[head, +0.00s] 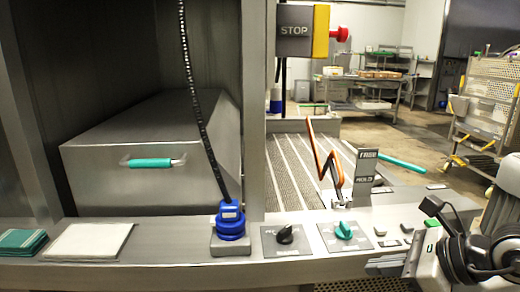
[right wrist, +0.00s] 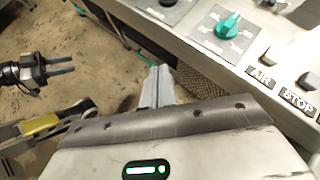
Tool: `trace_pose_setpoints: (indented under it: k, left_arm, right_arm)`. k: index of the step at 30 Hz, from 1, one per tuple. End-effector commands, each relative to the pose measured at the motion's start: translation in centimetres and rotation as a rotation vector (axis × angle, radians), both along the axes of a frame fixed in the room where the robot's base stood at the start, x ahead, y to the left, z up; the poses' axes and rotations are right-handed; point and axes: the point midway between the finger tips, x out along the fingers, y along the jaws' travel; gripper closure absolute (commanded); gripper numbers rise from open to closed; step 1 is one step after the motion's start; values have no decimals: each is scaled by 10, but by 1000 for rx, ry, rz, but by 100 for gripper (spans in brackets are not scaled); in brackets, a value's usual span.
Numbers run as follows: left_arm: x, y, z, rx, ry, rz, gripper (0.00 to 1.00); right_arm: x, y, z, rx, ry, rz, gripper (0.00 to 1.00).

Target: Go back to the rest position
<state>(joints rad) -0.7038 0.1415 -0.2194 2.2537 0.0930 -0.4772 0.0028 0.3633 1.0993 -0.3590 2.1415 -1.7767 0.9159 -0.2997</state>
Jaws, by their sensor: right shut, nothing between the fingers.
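My right gripper (head: 385,263) is low at the right of the head view, beside the near edge of the metal control ledge (head: 190,250). Its fingers look shut and empty, and they touch nothing that I can see. In the right wrist view its pale fingers (right wrist: 160,76) lie together, pointing over the gap beside the ledge, with the green light of the hand (right wrist: 145,170) below. My left gripper does not show in the head view.
The ledge carries a black knob (head: 285,234), a teal knob (head: 345,230), a blue plug (head: 230,221) with a black cable, and cloths (head: 88,241). An orange lever (head: 322,158) rises behind. A dark pronged part (right wrist: 40,72) stands left in the wrist view.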

Motion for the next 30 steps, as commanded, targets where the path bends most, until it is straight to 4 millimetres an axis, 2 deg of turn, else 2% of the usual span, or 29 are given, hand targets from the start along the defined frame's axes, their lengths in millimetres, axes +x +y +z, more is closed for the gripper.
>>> trace_pose_setpoints:
  k: [1,4,7,9,12,14,16,18,20,21,25,27,30]
  left_arm:
    - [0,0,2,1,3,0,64]
    - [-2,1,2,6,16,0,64]
    - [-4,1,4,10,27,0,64]
    - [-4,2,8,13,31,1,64]
    - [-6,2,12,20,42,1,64]
    - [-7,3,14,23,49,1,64]
    - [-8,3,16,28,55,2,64]
    - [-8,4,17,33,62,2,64]
    - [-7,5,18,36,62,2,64]
    - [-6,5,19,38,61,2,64]
    - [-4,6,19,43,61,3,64]
    - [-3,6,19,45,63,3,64]
    - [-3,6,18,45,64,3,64]
  right_arm:
    - [-7,18,-1,105,43,12,100]
    - [-22,53,3,370,151,13,100]
    - [-36,84,17,721,306,-31,100]
    - [-41,97,29,1030,455,-116,100]
    - [-37,91,31,1521,720,-353,100]
    - [-34,78,15,1796,888,-553,100]
    - [-38,61,-21,2083,1084,-835,100]
    - [-55,51,-67,2307,1268,-1144,100]
    - [-75,50,-100,2429,1393,-1371,100]
    - [-88,51,-118,-2316,-1361,1403,100]
    - [-125,61,-156,-1984,-1249,1404,100]
    - [-136,65,-166,-1891,-1218,1399,100]
    - [-144,69,-171,-1833,-1199,1394,100]
